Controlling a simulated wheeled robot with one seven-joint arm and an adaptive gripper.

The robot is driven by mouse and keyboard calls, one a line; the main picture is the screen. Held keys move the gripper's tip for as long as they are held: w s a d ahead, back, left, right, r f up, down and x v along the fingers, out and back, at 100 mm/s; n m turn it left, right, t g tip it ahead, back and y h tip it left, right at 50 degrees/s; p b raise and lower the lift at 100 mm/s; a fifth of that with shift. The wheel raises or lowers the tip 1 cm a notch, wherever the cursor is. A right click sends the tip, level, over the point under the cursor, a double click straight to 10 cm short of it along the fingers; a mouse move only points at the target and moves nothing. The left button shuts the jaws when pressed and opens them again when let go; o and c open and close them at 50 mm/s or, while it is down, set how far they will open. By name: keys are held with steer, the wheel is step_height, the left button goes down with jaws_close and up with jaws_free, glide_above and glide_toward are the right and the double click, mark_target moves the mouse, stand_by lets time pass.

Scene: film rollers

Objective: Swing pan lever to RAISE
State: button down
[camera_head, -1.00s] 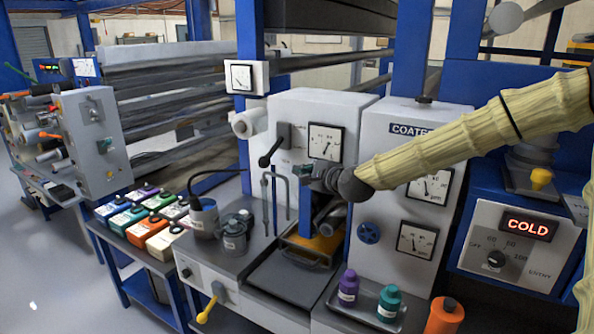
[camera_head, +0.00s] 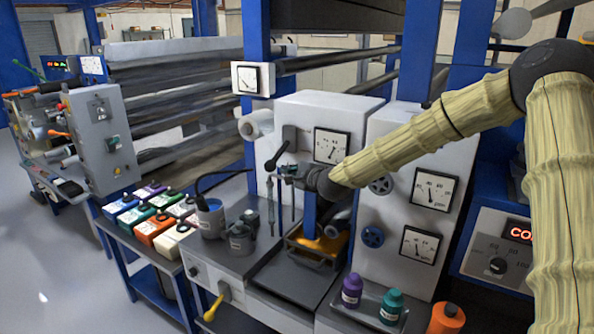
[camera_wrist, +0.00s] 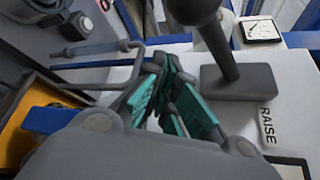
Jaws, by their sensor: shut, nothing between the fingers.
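The pan lever (camera_head: 274,160) is a black handle on the white machine face, slanting down and left from its mount. In the wrist view the dark lever (camera_wrist: 217,45) rises from a dark rectangular base (camera_wrist: 240,84). The label RAISE (camera_wrist: 267,126) is printed beside that base. My gripper (camera_head: 284,171) is just right of and slightly below the lever's knob end. In the wrist view its teal-padded fingers (camera_wrist: 172,92) are shut and empty, apart in the picture from the lever. Contact with the lever cannot be told from the head view.
Grey bent rods (camera_head: 275,205) stand just below my gripper, and a grey pipe (camera_wrist: 95,50) shows near the fingers. A dial gauge (camera_head: 332,146) is right of the lever. Bottles (camera_head: 352,290) stand on a tray below.

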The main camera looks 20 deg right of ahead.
mark_target(274, 158)
steer(key=shift+s+a+r+p, duration=0.25)
steer(key=shift+s+a+r, duration=0.1)
steer(key=shift+a, duration=0.2)
steer(key=shift+s+a+r+p, duration=0.25)
steer(key=shift+a+r, duration=0.1)
steer(key=shift+a, duration=0.15)
steer(key=shift+s+a+r+m+g, duration=0.2)
steer(key=shift+r+m+g, duration=0.1)
steer(key=shift+r, duration=0.1)
steer(key=r+m, duration=0.1)
steer(key=r+m+g+y+p, duration=0.1)
steer(key=r, duration=0.1)
steer(key=s+a+r+m+g+p, duration=0.1)
steer(key=shift+a+r+y, duration=0.1)
steer(key=shift+r+y, duration=0.2)
steer(key=shift+a+r+p, duration=0.25)
steer(key=shift+r+p, duration=0.2)
steer(key=shift+r, duration=0.4)
steer(key=shift+d+r, duration=0.1)
steer(key=shift+r, duration=0.85)
